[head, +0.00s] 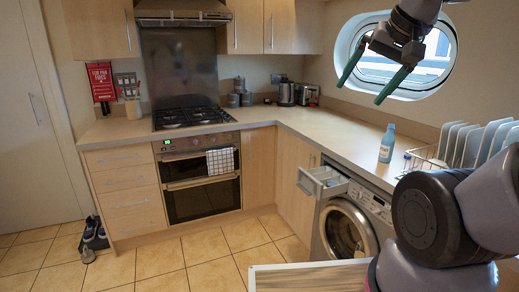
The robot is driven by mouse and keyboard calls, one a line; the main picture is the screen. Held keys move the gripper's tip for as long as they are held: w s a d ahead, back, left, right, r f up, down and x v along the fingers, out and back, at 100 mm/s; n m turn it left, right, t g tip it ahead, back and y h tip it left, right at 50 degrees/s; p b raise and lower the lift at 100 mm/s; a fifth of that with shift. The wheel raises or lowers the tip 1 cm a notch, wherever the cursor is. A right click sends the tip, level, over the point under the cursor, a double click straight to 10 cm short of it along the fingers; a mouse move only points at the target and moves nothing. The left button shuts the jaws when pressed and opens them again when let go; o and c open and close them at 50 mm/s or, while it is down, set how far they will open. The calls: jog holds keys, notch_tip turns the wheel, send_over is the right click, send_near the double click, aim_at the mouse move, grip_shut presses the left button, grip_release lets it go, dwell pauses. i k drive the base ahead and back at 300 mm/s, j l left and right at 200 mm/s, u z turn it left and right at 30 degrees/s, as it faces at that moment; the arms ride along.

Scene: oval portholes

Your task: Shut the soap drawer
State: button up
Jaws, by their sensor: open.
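The soap drawer (322,181) sticks out open from the upper left of the washing machine (383,208), just under the worktop. Its open compartments show from above. The machine's round door (347,234) looks shut. My gripper (368,86) is at the upper right, in front of the oval porthole. Its two green fingers are spread apart with nothing between them. It is well above the drawer in the picture and apart from it. My arm covers the right side of the machine.
A blue bottle (387,145) and a dish rack with plates (470,146) stand on the worktop (330,134) above the machine. A kettle (286,94) stands farther back. A wooden-topped surface (310,277) is at the bottom. The tiled floor left of the machine is clear.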

aim_at(313, 182)
jog(key=i+j, duration=0.75)
jog(key=i, duration=0.15)
